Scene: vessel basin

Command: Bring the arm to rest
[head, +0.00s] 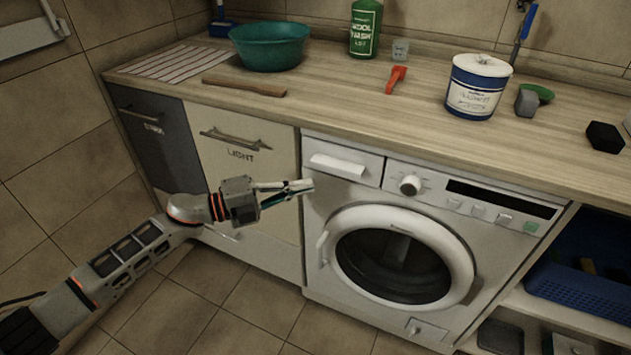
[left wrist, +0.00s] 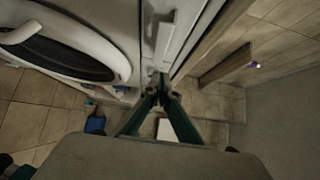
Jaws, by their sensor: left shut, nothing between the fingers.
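My left arm comes in from the left in the head view. Its gripper (head: 300,187) is shut and empty, in front of the upper left part of the washing machine (head: 315,225), near the detergent drawer (head: 338,165). I cannot tell whether the fingertips touch the machine. In the left wrist view the shut fingers (left wrist: 160,88) point toward the machine's front, with nothing between them. The machine's round door (head: 400,215) looks closed. My right gripper is not in view.
The counter (head: 330,105) above holds a green basin (head: 269,45), a green bottle (head: 366,28), a white-and-blue tub (head: 477,88) and a red-orange tool (head: 396,78). Cabinet fronts (head: 245,150) stand left of the machine. A blue basket (head: 583,295) sits on the right shelf. The tiled floor at lower left is clear.

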